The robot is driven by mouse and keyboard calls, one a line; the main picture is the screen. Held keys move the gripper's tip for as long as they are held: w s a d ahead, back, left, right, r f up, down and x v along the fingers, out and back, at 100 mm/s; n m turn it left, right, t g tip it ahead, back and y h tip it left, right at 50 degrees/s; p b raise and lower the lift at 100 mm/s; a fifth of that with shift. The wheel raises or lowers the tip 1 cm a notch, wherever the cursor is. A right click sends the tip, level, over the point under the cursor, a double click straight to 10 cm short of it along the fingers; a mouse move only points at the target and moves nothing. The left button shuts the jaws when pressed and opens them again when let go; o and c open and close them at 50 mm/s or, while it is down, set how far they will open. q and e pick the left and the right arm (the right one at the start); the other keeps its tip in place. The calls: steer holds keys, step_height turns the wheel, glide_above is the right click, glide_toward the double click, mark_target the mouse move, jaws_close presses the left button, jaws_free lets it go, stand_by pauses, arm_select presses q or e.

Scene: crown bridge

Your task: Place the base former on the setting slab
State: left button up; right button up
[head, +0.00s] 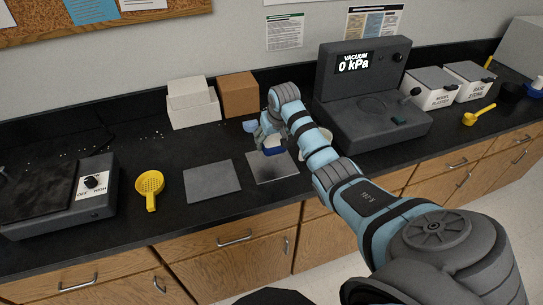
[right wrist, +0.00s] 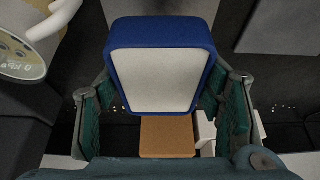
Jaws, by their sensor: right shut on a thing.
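The base former, a blue-rimmed block with a whitish face (right wrist: 160,65), sits between the green-padded fingers of my right gripper (right wrist: 160,98). In the head view the former (head: 274,150) shows small and partly hidden under my right gripper (head: 266,140). It is over the back part of the right-hand grey slab (head: 272,170); I cannot tell whether it touches. A second grey slab (head: 212,178) lies bare to the left. Which one is the setting slab is not marked. My left gripper is not in view.
A yellow strainer (head: 150,186) and a dark machine with a knob (head: 92,184) are at left. A brown box (head: 239,95) and white boxes (head: 192,103) stand behind. The vacuum machine (head: 370,100) is close on the right.

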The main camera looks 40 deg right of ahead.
mark_target(276, 146)
step_height(276, 146, down, 8)
steer(key=shift+f+b, duration=0.1)
steer(key=shift+b, duration=0.45)
steer(key=o, duration=1.3)
steer(key=shift+c, duration=0.2)
steer(key=p+v, duration=0.3)
steer(key=v, duration=0.9)
steer(key=shift+a, duration=0.1)
steer(key=shift+w, duration=0.1)
